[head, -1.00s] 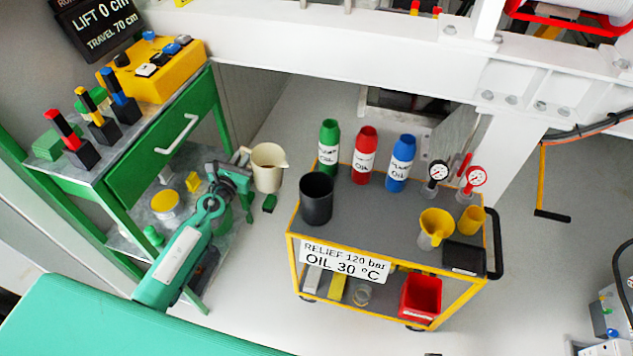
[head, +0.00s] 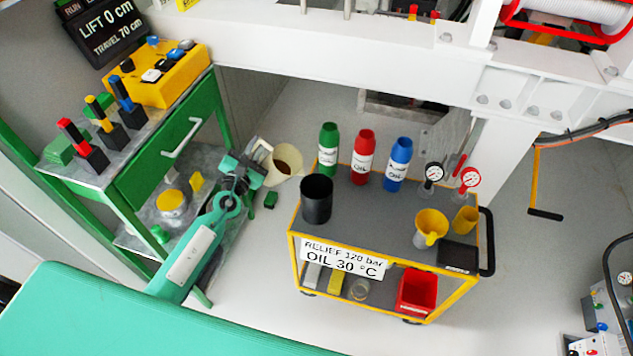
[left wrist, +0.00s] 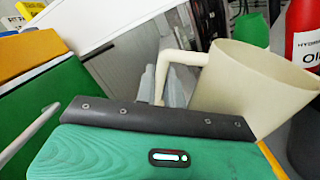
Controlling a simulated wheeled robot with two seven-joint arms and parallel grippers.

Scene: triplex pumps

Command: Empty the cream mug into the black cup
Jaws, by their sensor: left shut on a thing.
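The cream mug (head: 284,164) is tilted, its mouth turned toward the head camera, with brown contents showing inside. My left gripper (head: 262,166) is shut on the mug, at its handle side, and holds it in the air left of the cart. In the left wrist view the mug (left wrist: 255,85) and its handle show large; the fingers are partly hidden behind my wrist housing. The black cup (head: 316,199) stands upright on the cart's left end, to the right of and below the mug in the picture, apart from it. My right gripper is not in view.
The grey cart top (head: 370,215) holds green (head: 328,149), red (head: 362,156) and blue (head: 398,163) oil bottles behind the cup. Gauges (head: 434,173) and a yellow funnel (head: 430,228) stand at its right. A green workbench (head: 160,165) is at left.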

